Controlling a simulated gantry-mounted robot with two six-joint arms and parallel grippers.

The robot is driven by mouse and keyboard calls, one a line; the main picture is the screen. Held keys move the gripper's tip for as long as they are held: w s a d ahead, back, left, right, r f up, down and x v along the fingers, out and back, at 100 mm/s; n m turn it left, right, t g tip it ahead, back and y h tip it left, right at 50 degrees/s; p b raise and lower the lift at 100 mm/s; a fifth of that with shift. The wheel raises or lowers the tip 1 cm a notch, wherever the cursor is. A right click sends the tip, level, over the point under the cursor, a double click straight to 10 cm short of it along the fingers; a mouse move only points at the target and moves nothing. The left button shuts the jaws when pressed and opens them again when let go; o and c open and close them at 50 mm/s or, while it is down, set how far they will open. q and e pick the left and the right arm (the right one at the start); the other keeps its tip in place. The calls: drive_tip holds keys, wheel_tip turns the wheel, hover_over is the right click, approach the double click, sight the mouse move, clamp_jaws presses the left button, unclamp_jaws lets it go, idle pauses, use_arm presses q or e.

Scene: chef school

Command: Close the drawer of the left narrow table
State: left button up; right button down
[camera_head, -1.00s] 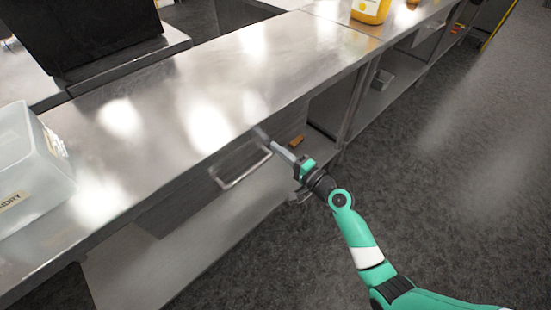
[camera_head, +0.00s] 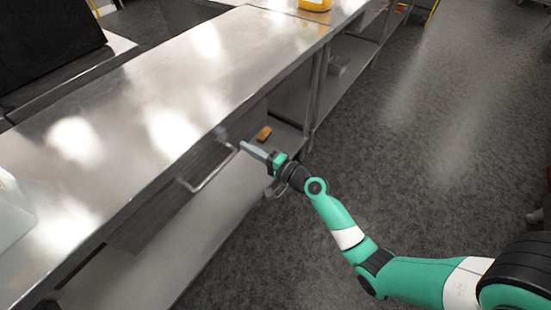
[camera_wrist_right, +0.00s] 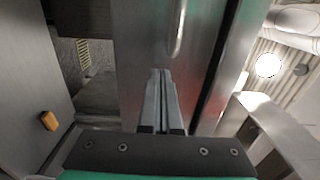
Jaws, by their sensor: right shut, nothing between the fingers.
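The steel table (camera_head: 130,115) runs diagonally across the head view. Under its front edge is a grey drawer (camera_head: 150,222) with a bar handle (camera_head: 208,172) that sticks out. No open inside of the drawer shows, and I cannot tell exactly how far out it stands. My right gripper (camera_head: 246,147) is shut and empty, its tips close to the right end of the handle. In the right wrist view the shut fingers (camera_wrist_right: 162,95) point at the metal drawer front (camera_wrist_right: 143,35), just below the handle (camera_wrist_right: 178,30). Whether they touch is unclear. My left gripper is out of view.
A small orange-brown block (camera_head: 264,134) lies on the shelf under the table. A translucent bin (camera_head: 12,215) stands on the tabletop at left, and a yellow container (camera_head: 315,5) stands at the back. The dark floor (camera_head: 440,120) at right is largely free.

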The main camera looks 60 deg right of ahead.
drive_tip(key=s+p, duration=0.1)
drive_tip(key=s, duration=1)
drive_tip(key=shift+s+a, duration=0.15)
drive_tip(key=shift+a, duration=0.3)
